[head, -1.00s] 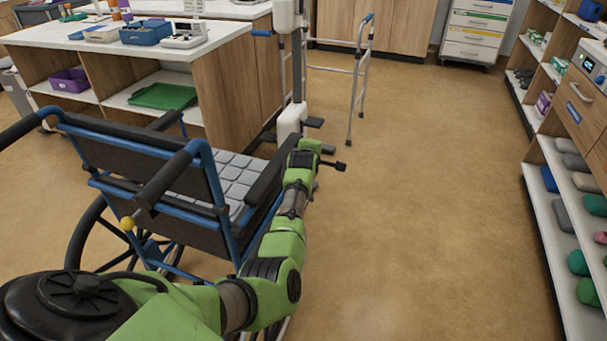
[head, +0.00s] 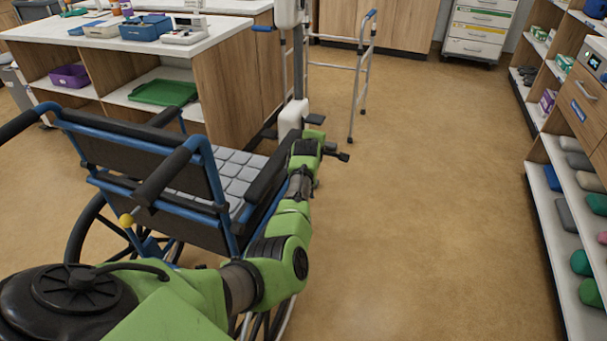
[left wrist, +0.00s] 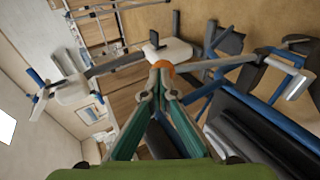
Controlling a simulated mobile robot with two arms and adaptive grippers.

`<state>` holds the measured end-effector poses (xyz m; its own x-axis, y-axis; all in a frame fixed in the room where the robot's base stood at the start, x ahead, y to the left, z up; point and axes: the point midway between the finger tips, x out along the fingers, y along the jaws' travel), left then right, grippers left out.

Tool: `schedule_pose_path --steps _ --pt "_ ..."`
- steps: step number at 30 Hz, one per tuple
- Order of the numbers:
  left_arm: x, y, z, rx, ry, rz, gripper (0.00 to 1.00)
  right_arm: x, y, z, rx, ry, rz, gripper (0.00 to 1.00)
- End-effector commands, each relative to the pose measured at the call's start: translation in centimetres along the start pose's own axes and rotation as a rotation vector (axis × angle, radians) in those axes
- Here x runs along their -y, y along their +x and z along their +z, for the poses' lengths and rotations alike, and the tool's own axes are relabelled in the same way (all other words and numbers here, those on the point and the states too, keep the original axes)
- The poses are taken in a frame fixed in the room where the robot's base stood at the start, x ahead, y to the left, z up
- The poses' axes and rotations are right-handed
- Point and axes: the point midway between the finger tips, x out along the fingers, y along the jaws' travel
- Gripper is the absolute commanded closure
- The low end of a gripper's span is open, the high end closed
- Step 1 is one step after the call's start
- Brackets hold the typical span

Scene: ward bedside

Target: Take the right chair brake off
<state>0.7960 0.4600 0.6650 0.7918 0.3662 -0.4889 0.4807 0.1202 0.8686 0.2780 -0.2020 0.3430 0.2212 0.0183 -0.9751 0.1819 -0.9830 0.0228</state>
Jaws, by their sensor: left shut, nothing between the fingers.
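The wheelchair (head: 140,160) has a blue frame and a grey seat and stands at the left in the head view, its back toward me. A yellow knob (head: 126,220) shows low on its left side. My left arm reaches along its right side, and the fingers are hidden in the head view. In the left wrist view my left gripper (left wrist: 161,77) is shut and empty. An orange knob (left wrist: 160,65), seemingly the end of a grey lever (left wrist: 215,63) by the blue frame, shows right at the fingertips. I cannot tell whether they touch. My right gripper is not in view.
A white-based lift (head: 291,118) and a walking frame (head: 361,80) stand ahead of the chair. A counter (head: 225,85) is beyond it at the left. Shelves (head: 560,225) line the right side. The floor between is clear.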

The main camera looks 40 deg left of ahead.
Motion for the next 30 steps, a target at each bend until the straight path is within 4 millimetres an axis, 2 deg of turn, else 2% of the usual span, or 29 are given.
schedule_pose_path --steps 5,11,30 --pt "0.1 -0.4 0.2 0.002 0.0 0.0 1.0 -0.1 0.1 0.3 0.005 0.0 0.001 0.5" --pt "0.1 -2.1 0.1 0.001 0.0 0.0 1.0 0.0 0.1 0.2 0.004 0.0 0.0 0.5" --pt "0.0 -10.4 0.0 0.0 -0.002 0.002 1.0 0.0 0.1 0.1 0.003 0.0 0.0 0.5"
